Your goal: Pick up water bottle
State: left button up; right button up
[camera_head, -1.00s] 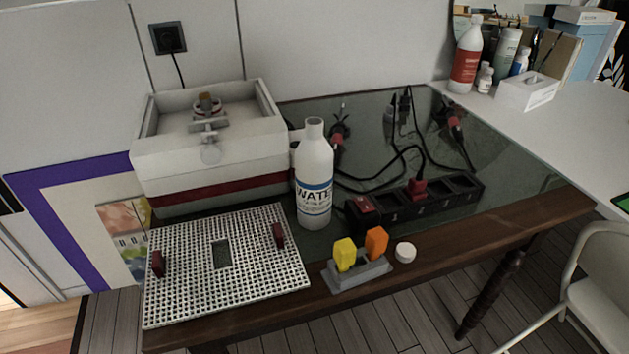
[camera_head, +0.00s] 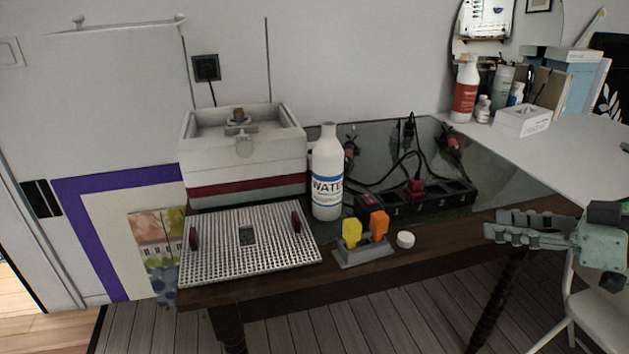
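The water bottle (camera_head: 327,180) is white with a blue-banded label reading "WATE". It stands upright on the dark table (camera_head: 432,240), open at the top, just right of a white box. My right gripper (camera_head: 490,229) comes in from the right edge, over the table's front right part. Its two fingers point left and lie one above the other with a narrow gap between them. Nothing shows between them. It is well apart from the bottle. My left gripper is not in view.
Left of the bottle is the white box (camera_head: 245,165) with a red stripe; a perforated plate (camera_head: 275,256) lies in front. A black power strip (camera_head: 432,204) with cables lies right of it. A grey holder (camera_head: 362,255) with yellow and orange pieces and a white cap (camera_head: 405,239) are near the front edge.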

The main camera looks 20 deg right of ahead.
aim_at(328, 155)
jog(key=i+j+z, duration=0.1)
jog(key=j+z, duration=0.15)
jog(key=j, duration=0.85)
jog(key=j+z, duration=0.3)
jog(key=j, duration=0.85)
jog(key=i+j+z, duration=0.15)
jog(key=j, duration=0.2)
jog(key=j+z, duration=0.15)
jog(key=j, duration=0.2)
jog(key=i+j+z, duration=0.15)
jog(key=j, duration=0.2)
jog(key=i+j+z, duration=0.3)
jog(key=i, duration=0.25)
jog(key=i+j+z, duration=0.3)
jog(key=i, duration=0.25)
jog(key=i+j, duration=0.1)
jog(key=i, duration=0.2)
jog(key=l+z, duration=0.05)
